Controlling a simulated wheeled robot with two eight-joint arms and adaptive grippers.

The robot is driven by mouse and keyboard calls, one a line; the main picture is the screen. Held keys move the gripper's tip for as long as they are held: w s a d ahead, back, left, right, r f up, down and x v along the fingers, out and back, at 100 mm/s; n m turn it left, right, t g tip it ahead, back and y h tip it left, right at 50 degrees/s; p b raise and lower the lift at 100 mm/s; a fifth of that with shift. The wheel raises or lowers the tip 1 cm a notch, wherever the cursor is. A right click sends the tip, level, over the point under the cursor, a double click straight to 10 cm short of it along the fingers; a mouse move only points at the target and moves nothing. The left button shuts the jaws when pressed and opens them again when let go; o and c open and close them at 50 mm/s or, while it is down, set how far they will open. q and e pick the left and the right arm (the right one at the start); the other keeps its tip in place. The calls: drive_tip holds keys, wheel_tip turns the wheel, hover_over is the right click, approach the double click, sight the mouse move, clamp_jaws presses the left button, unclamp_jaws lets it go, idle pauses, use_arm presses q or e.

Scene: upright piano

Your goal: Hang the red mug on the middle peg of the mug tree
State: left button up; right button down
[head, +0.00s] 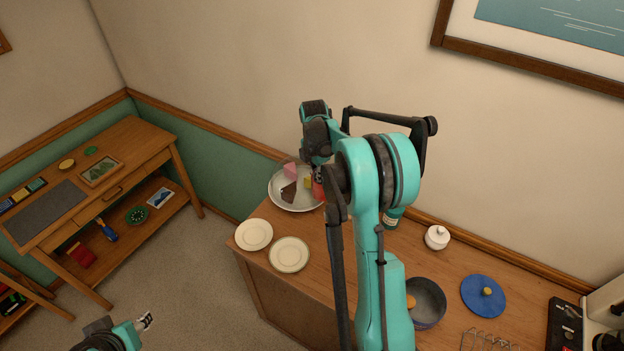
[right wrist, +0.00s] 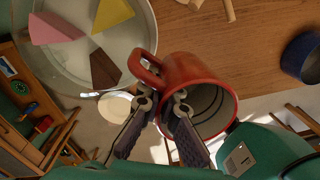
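The red mug (right wrist: 196,70) fills the middle of the right wrist view, tilted, with its open mouth toward the lower right and its handle at the upper left. My right gripper (right wrist: 162,97) has one finger beside the handle and the other over the mouth, with mug wall between them. In the head view a bit of the red mug (head: 318,190) shows by the cake plate, below my right gripper (head: 318,177); my right arm hides the rest. Pale wooden rods (right wrist: 230,10) at the top edge may belong to the mug tree. My left gripper (head: 146,320) is low at the left, away from the counter.
A plate with cake pieces (head: 277,200) is at the counter's back left. Two cream plates (head: 253,235) (head: 289,254) lie in front. A dark pot (head: 428,303), white lidded jar (head: 437,237), blue disc (head: 484,297) and wire rack (head: 487,340) stand to the right.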

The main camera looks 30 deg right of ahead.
drive_tip(key=shift+d+f, duration=0.15)
drive_tip(key=shift+d, duration=0.4)
drive_tip(key=s+d+f+b, duration=0.1)
drive_tip(key=s+d+f, duration=0.1)
drive_tip(key=d, duration=0.4)
drive_tip(key=shift+s+d, duration=0.35)
drive_tip(key=shift+s, duration=0.35)
idle(0.4)
drive_tip(key=c, duration=1.6)
unclamp_jaws()
drive_tip(key=shift+s, duration=0.15)
drive_tip(key=shift+c, duration=0.2)
drive_tip(key=shift+d, duration=0.15)
